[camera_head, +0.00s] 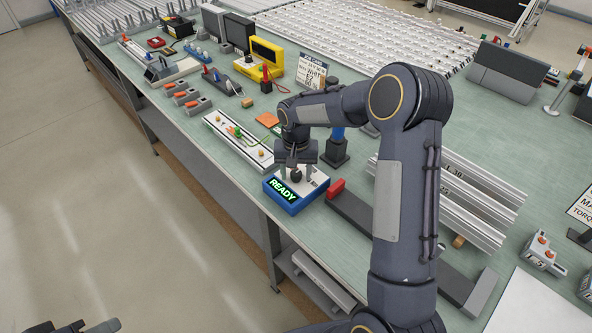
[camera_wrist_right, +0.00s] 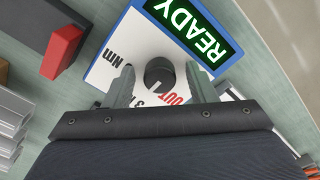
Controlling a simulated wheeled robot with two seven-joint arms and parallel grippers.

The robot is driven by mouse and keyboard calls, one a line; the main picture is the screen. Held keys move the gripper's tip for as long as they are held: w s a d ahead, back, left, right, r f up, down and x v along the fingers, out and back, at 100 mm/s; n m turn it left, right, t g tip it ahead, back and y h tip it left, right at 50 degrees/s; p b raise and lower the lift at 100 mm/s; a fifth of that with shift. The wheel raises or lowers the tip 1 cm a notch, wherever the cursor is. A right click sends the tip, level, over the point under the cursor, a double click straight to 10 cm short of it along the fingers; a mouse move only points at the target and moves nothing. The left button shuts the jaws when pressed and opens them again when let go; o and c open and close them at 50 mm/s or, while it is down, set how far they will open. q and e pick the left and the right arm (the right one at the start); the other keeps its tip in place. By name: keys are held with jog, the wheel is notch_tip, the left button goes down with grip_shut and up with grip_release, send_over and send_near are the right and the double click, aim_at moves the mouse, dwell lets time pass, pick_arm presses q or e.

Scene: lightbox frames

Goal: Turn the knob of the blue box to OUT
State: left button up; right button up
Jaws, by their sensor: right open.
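The blue box (camera_head: 285,199) has a white top and a dark display with green READY. It sits near the front edge of the bench and also shows in the right wrist view (camera_wrist_right: 133,12). Its dark round knob (camera_wrist_right: 160,73) has a pale mark on its lower side. The red word OUT (camera_wrist_right: 177,98) is just below and right of the knob; other dark lettering is partly hidden. My right gripper (camera_wrist_right: 160,82) is open, pointing down, with one finger on each side of the knob and visible gaps. Dark parts, probably my left gripper (camera_head: 90,326), show at the bottom left edge.
A dark bar with a red end block (camera_head: 336,188) lies close to the box's right. A white rail with knobs (camera_head: 238,140) lies behind it, with an orange card (camera_head: 267,119) nearby. Aluminium profiles (camera_head: 470,205) lie right of my arm. The bench edge is close in front.

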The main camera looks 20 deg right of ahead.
jog(key=shift+c, duration=0.4)
jog(key=c, duration=0.9)
jog(key=shift+n, duration=0.4)
jog(key=n+b, duration=0.1)
jog(key=n, duration=0.2)
jog(key=shift+n, duration=0.3)
jog(key=n+b, duration=0.1)
jog(key=n, duration=0.4)
jog(key=shift+n, duration=0.4)
jog(key=o, duration=1)
